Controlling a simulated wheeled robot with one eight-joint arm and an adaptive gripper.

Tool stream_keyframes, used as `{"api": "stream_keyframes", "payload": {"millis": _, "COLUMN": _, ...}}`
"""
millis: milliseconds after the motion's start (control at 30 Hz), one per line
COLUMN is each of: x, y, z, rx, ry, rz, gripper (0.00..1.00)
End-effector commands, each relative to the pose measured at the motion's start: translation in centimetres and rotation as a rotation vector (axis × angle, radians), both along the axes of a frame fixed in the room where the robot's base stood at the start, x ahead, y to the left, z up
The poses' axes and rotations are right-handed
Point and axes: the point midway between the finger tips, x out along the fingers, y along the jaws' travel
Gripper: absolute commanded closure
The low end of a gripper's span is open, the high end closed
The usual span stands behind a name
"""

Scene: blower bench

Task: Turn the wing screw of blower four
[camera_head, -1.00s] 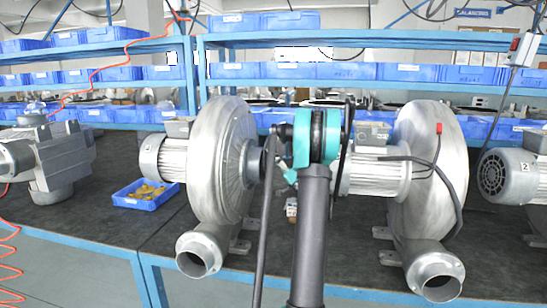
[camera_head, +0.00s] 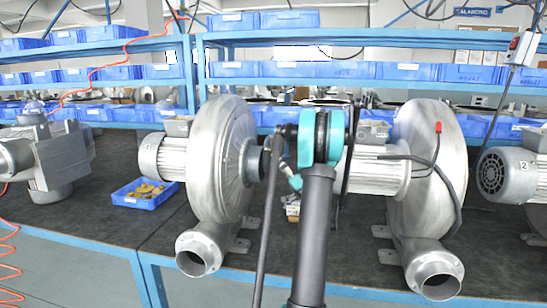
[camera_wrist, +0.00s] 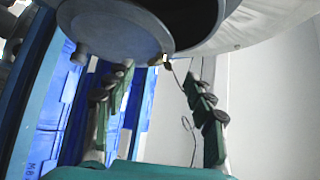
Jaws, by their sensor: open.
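Two silver blowers stand on the bench at mid-picture in the head view, the left one (camera_head: 222,150) and the right one (camera_head: 428,150). I cannot read which one is number four. In the head view my arm hides the space between the blowers.
A grey machine (camera_head: 50,160) is at the left. A blue tray (camera_head: 132,200) of yellowish parts sits beside the left blower. Shelves of blue bins (camera_head: 330,70) run behind. An orange coiled hose hangs at left.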

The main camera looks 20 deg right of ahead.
Motion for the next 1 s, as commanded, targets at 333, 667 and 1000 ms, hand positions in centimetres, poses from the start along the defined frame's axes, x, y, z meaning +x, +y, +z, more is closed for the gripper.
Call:
{"api": "stream_keyframes", "payload": {"millis": 333, "x": -5.0, "y": -2.3, "z": -3.7, "rx": 0.0, "ry": -0.001, "rz": -0.001, "gripper": 0.46}}
{"api": "stream_keyframes", "payload": {"millis": 667, "x": -6.3, "y": -2.8, "z": -4.7, "rx": 0.0, "ry": -0.001, "rz": 0.001, "gripper": 0.46}}
{"api": "stream_keyframes", "payload": {"millis": 1000, "x": -6.3, "y": -2.8, "z": -4.6, "rx": 0.0, "ry": -0.001, "rz": 0.001, "gripper": 0.46}}
